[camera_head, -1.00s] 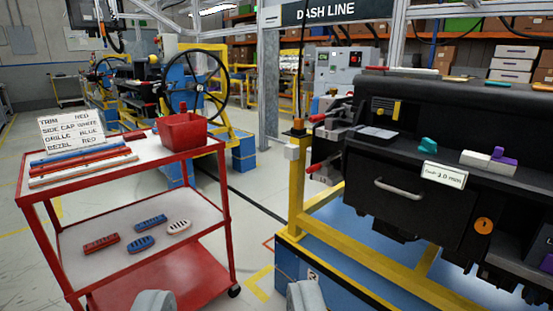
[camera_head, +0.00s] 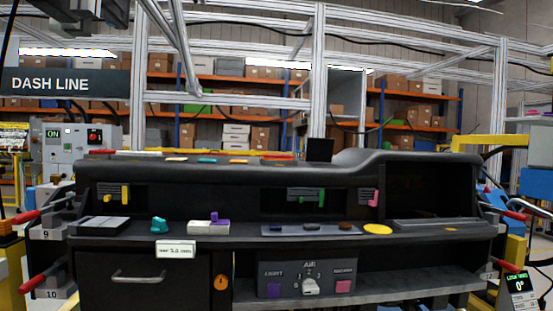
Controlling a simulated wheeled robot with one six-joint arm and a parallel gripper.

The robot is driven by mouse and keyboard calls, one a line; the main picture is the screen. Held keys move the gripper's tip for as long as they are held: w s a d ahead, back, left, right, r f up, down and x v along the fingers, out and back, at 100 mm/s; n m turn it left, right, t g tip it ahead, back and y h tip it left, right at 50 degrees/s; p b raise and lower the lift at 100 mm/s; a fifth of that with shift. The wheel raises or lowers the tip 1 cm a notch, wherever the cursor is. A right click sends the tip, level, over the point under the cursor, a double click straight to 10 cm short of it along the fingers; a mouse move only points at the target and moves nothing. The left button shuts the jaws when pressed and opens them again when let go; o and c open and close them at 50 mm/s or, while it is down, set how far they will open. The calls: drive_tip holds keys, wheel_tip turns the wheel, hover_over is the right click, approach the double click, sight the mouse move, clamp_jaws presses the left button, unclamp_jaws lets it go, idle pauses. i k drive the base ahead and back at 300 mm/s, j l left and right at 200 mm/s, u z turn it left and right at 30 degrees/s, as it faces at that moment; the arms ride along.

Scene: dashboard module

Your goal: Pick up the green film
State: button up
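A small green piece (camera_head: 322,196), which looks like the green film, sits at the right end of the middle air vent (camera_head: 300,193) on the black dashboard (camera_head: 230,165). It is small in the picture, and how it is attached is hard to tell. A yellow piece (camera_head: 125,193) is at the left vent, and a pink piece (camera_head: 375,197) is at the right vent. My gripper is not visible in this view.
On the dashboard ledge are a teal knob-like piece (camera_head: 158,225), a white and purple block (camera_head: 208,227), a yellow disc (camera_head: 377,229) and a small white sign (camera_head: 175,249). Red-handled clamps (camera_head: 45,277) flank the dashboard. Shelves with boxes stand behind.

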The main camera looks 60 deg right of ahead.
sight(386, 146)
drive_tip(key=z, duration=0.4)
drive_tip(key=i+l+z, duration=0.1)
drive_tip(key=z, duration=0.35)
drive_tip(key=i+l+z, duration=0.15)
drive_tip(key=z, duration=0.35)
drive_tip(key=i+l+z, duration=0.15)
drive_tip(key=z, duration=0.3)
drive_tip(key=l, duration=0.1)
